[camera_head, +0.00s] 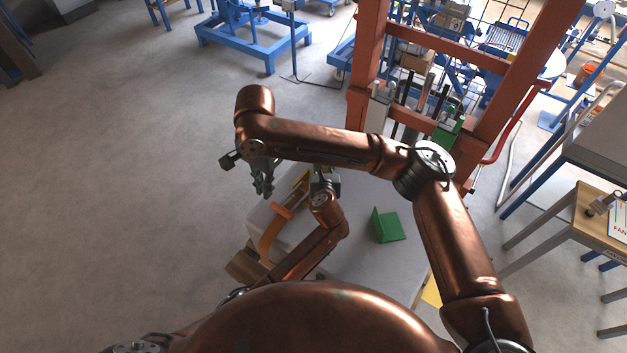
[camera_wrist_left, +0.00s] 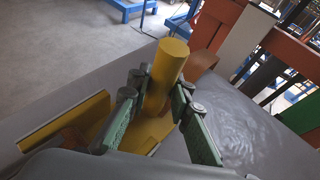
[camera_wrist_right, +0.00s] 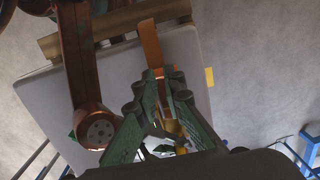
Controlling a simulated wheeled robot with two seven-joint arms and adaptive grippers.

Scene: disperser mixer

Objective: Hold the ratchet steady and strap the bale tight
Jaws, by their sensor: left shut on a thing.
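The bale (camera_head: 350,250) is a pale grey block below my arms. An orange strap (camera_head: 270,235) lies over its left side; it also shows in the right wrist view (camera_wrist_right: 150,45). The yellow ratchet (camera_wrist_left: 155,130) sits on the bale, with a thick yellow cylinder sticking up. My left gripper (camera_wrist_left: 162,85) is shut around this cylinder; in the head view its arm hides most of the ratchet. My right gripper (camera_head: 263,186) points down above the strap on the bale's left side. Its fingers are a narrow gap apart, with orange strap seen between or behind them.
A green angled piece (camera_head: 388,226) rests on the bale. A red-orange press frame (camera_head: 365,60) stands right behind the bale. A wooden table (camera_head: 590,205) is at the right and a blue stand (camera_head: 255,45) at the back. The floor at left is clear.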

